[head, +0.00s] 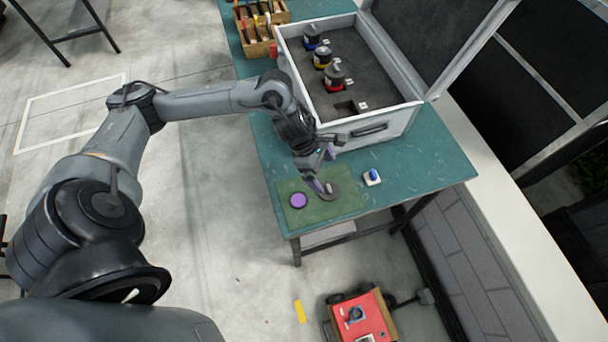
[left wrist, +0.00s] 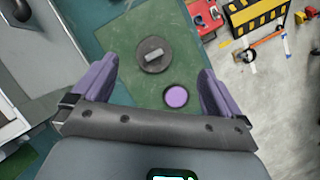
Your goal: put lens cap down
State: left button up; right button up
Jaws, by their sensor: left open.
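A dark round lens cap with a light raised grip bar (left wrist: 153,56) lies on a green mat (left wrist: 118,43) in the left wrist view. In the head view the cap (head: 331,191) lies on the mat (head: 322,211) near the table's front edge. My left gripper (head: 324,171) is just above the cap in the head view. In the left wrist view its purple fingers (left wrist: 157,88) are spread wide, with nothing between them at their tips. A purple disc (head: 298,200) lies on the mat left of the cap. My right gripper is not in view.
An open case (head: 396,124) with several lenses in dark foam stands behind the mat on the teal table (head: 437,163). A small white block with a blue top (head: 372,177) sits right of the mat. A wooden crate (head: 284,16) stands at the back. A red-topped cart (head: 362,318) is on the floor.

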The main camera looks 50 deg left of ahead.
pick_arm(q)
jog(key=d+n+t, duration=0.5)
jog(key=d+n, duration=1.1)
jog(key=n, duration=0.4)
jog(key=s+a+f+n+g+y, duration=0.1)
jog(key=s+a+n+g+y, duration=0.1)
jog(key=s+a+n, duration=0.2)
jog(key=s+a+f+n+g+y, duration=0.1)
jog(key=s+a+f+n+g, duration=0.1)
jog(key=s+n, duration=0.9)
jog(key=a+n, duration=0.1)
jog(key=n, duration=0.9)
jog(key=shift+s+a+y, duration=0.3)
jog(key=shift+a+y, duration=0.05)
jog(key=shift+y, duration=0.05)
jog(key=shift+r, duration=0.15)
notch_tip(320, 180, up, 23)
jog(key=p, duration=2.3)
